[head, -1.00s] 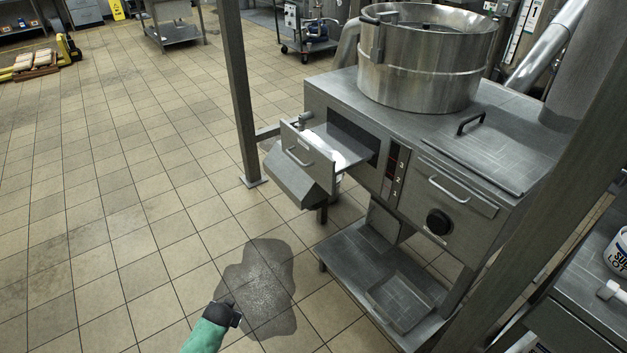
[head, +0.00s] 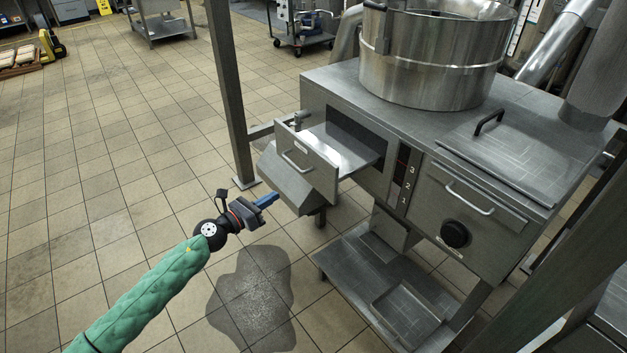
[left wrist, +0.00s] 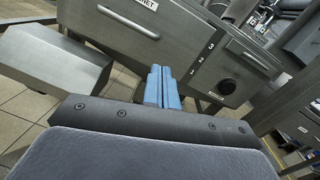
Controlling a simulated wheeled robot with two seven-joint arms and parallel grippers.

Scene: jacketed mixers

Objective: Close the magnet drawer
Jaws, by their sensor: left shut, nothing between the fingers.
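The magnet drawer (head: 308,157) is pulled out of the left side of the steel machine's front, with a bar handle on its face. In the left wrist view its front panel (left wrist: 180,34) shows at the top, with a label ending in "NET" and the handle (left wrist: 128,22). My left gripper (head: 270,199) has blue fingers, shut and empty, in front of and below the drawer face, near the sloped chute under it. The fingers also show in the left wrist view (left wrist: 162,86), pointing toward the machine front. My right gripper is not in view.
The steel machine (head: 400,190) has a round vessel (head: 432,55) on top and a second, shut drawer with a black knob (head: 456,234) at right. A sloped chute (head: 288,186) hangs below the open drawer. A post (head: 230,110) stands left. A wet patch (head: 252,300) lies on the floor.

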